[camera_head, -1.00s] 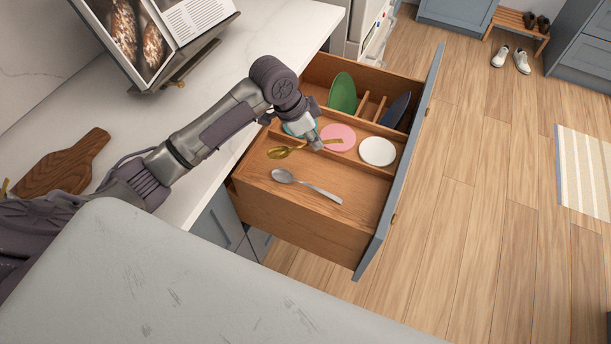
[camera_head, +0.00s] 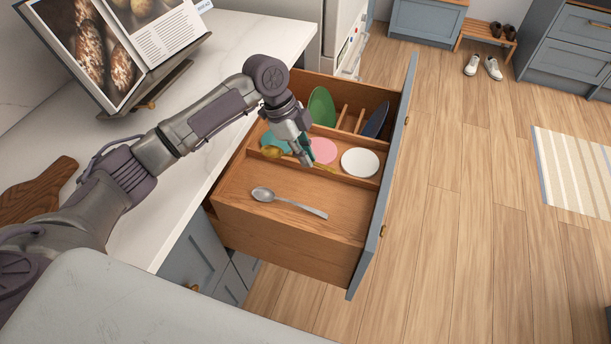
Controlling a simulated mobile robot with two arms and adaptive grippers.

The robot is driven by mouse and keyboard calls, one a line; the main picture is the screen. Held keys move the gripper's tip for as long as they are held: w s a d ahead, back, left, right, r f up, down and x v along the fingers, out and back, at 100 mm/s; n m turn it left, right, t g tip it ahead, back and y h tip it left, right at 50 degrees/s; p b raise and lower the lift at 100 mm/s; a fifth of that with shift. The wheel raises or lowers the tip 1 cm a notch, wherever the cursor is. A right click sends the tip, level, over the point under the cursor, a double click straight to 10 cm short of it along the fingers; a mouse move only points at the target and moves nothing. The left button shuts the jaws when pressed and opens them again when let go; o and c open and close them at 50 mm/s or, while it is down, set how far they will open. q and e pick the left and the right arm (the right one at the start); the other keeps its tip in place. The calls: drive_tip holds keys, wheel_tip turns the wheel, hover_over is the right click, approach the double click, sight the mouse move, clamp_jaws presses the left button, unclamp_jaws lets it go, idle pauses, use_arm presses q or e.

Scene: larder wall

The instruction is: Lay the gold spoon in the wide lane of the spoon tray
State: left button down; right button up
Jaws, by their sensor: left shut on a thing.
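My left gripper (camera_head: 306,160) is shut on the gold spoon, over the open wooden drawer. The gold spoon's bowl (camera_head: 271,152) shows left of the fingers and its handle right of them. The spoon appears above the divider between the front compartment and the row of discs; its exact height is unclear. The drawer's wide front compartment (camera_head: 255,222) holds a silver spoon (camera_head: 288,203), lying slanted. I cannot tell for certain which part is the tray's wide lane. My right gripper is not in view.
Teal, pink (camera_head: 322,150) and white (camera_head: 360,162) discs lie in the middle compartment. A green plate (camera_head: 321,106) and a dark blue plate (camera_head: 376,120) stand at the back by wooden dividers. An open book (camera_head: 120,50) and cutting board (camera_head: 35,190) are on the counter.

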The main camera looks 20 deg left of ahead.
sight(312, 189)
use_arm(q)
drive_tip(key=shift+s+d+f, duration=0.25)
drive_tip(key=shift+s+f, duration=0.15)
drive_tip(key=shift+s, duration=0.25)
drive_tip(key=shift+s+d+f, duration=0.25)
drive_tip(key=shift+s+f, duration=0.15)
drive_tip(key=shift+s, duration=0.2)
drive_tip(key=shift+f+p, duration=0.35)
drive_tip(key=shift+f, duration=1.7)
drive_tip(key=shift+f, duration=0.1)
drive_tip(key=c, duration=1.2)
unclamp_jaws()
drive_tip(key=shift+c, duration=0.2)
drive_tip(key=v, duration=1.2)
drive_tip(key=shift+b, duration=0.3)
